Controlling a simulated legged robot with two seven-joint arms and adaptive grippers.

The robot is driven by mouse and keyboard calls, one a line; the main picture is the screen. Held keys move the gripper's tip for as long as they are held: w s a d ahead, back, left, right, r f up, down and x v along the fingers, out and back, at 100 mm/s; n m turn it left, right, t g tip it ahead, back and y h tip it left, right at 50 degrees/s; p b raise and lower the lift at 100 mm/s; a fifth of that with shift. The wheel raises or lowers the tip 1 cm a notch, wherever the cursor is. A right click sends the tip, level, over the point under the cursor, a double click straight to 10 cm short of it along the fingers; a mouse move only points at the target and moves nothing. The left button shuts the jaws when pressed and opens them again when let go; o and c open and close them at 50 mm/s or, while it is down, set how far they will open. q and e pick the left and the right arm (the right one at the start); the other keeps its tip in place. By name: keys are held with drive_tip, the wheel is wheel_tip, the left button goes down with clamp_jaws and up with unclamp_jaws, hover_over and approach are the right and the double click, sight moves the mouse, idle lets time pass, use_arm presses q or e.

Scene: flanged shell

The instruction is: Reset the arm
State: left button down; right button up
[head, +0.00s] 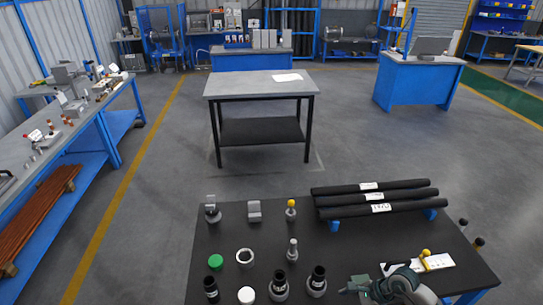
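My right gripper (356,287) is low over the front right of the dark work table, its arm coming in from the bottom edge. It points left, and its fingers are too small to show whether they are open. It appears apart from the nearest dark flanged part (317,282), which stands to its left. Another flanged part (279,286) stands further left. My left gripper is not in view.
The dark table (345,240) holds black tubes (375,198) on blue supports, a green cap (215,262), a white ring (245,257), a white cap (246,295), and a white plate (425,264). A grey table (262,85) stands beyond, with open floor between.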

drive_tip(key=w+a+r+m+t+y, duration=0.2)
drive_tip(key=a+r+m+t+y, duration=0.8)
drive_tip(key=a+r+m, duration=0.35)
drive_tip(key=d+f+m+t+h, duration=0.35)
drive_tip(key=d+m+h, duration=0.4)
drive_tip(key=m, duration=0.65)
drive_tip(key=d+f+m+t+h, duration=0.2)
drive_tip(key=d+f+m+h, duration=0.3)
drive_tip(key=m+h, duration=0.75)
drive_tip(key=s+a+f+m+g+y, duration=0.1)
drive_tip(key=s+f+m+g+y, duration=0.1)
drive_tip(key=s+f+m+g, duration=0.7)
drive_tip(key=s+a+f+m+g+y, duration=0.1)
drive_tip(key=s+f+m+g+y, duration=0.2)
drive_tip(key=s+f, duration=0.7)
drive_tip(key=s+f+g+h, duration=0.1)
drive_tip(key=s+f+g, duration=0.25)
drive_tip(key=f, duration=1.85)
drive_tip(key=s+d+f, duration=0.3)
drive_tip(key=s+f, duration=1.4)
drive_tip(key=s, duration=0.1)
drive_tip(key=shift+s+f+h, duration=0.15)
drive_tip(key=shift+s+h, duration=0.15)
drive_tip(key=shift+s, duration=0.05)
